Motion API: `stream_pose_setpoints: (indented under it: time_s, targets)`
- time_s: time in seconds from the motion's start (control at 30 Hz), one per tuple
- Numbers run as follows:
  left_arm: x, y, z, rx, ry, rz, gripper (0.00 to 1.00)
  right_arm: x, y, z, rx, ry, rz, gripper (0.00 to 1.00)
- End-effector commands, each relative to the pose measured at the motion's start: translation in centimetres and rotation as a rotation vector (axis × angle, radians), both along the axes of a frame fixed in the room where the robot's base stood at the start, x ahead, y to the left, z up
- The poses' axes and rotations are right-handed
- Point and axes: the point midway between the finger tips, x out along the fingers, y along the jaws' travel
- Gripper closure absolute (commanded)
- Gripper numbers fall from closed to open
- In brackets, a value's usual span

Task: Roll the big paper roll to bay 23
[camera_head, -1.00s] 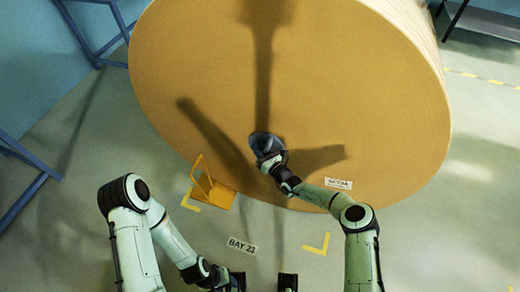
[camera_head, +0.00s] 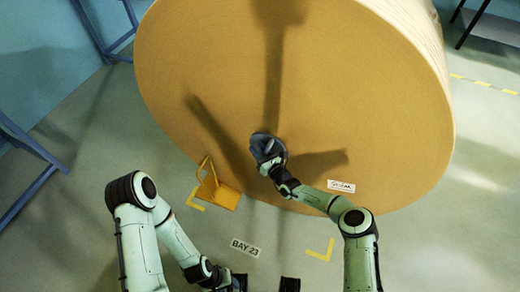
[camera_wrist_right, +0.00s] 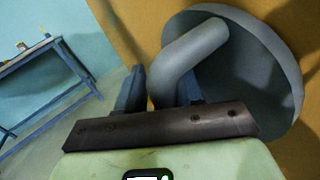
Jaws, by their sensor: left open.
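The big tan paper roll (camera_head: 330,90) stands on its curved side, its round flat end facing me and filling the upper middle of the head view. A grey round plug (camera_wrist_right: 255,75) with a bent grey handle (camera_wrist_right: 185,62) sits on this end. My right gripper (camera_wrist_right: 160,92) has its fingers on either side of the handle and appears closed on it. My left gripper (camera_head: 265,284) is open and empty, low at the bottom edge of the head view, apart from the roll. The bay 23 floor label (camera_head: 245,247) lies in front of the roll.
A yellow chock-like stand (camera_head: 222,195) is on the floor by the roll's lower left. Yellow corner marks (camera_head: 321,251) flank the bay label. Blue trestles (camera_head: 30,150) stand at the left, a dark table (camera_head: 490,25) at the upper right. Floor at the right is open.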

Motion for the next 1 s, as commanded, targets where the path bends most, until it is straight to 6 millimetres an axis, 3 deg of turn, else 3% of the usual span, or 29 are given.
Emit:
stream_pose_setpoints:
  time_s: [0.03, 0.47, 0.67, 1.0]
  targets:
    - [0.0, 0.0, 0.0, 0.0, 0.0, 0.0, 0.5, -0.2, 2.2, 1.1, 0.019, 0.0, 0.025, 0.69]
    - [0.0, 0.0, 0.1, 0.0, -0.001, 0.0, 0.5, -0.5, 1.9, 1.2, 0.021, 0.002, 0.024, 0.69]
    - [0.3, 0.0, 0.9, 0.0, -0.003, 0.0, 0.5, -2.3, 0.0, 1.3, 0.02, -0.001, 0.023, 0.69]
    - [0.5, 0.0, 1.9, 0.0, -0.007, 0.0, 0.5, -8.0, -5.8, 0.7, 0.013, -0.006, 0.009, 0.69]
